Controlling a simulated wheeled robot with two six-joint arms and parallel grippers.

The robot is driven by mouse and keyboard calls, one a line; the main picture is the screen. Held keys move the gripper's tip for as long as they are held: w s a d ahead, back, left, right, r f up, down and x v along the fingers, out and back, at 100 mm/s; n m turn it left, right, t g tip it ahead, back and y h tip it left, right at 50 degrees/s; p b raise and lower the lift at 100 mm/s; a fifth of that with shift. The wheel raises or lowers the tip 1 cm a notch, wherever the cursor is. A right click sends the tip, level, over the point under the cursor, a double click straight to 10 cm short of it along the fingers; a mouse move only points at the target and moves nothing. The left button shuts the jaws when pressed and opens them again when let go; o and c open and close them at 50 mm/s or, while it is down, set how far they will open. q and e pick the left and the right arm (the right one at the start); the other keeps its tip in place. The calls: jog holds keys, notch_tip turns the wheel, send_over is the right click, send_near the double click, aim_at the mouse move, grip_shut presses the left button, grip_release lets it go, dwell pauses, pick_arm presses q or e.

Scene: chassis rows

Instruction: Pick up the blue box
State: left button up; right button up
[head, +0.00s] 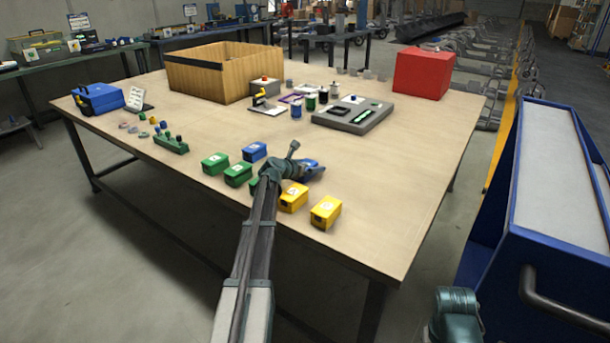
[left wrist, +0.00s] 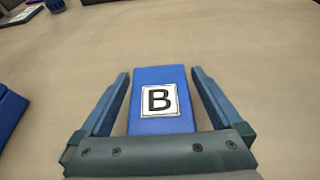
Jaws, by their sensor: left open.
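A blue box (left wrist: 160,125) with a white label bearing a black B lies between the two fingers of my left gripper (left wrist: 160,76) in the left wrist view. The fingers are open, with a narrow gap on either side of the box. In the head view my left gripper (head: 309,168) is low over the table, and it mostly hides that box. Another blue box (head: 254,152) stands to its left; a blue box also shows at the left edge of the wrist view (left wrist: 9,112).
Green boxes (head: 215,163) stand left of my arm and yellow boxes (head: 326,212) right of it, close by. A wooden crate (head: 195,78), a grey tray (head: 352,115) and a red box (head: 424,73) stand farther back. The table (head: 400,190) is clear to the right.

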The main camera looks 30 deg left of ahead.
pick_arm(q)
grip_shut()
dwell(0.5)
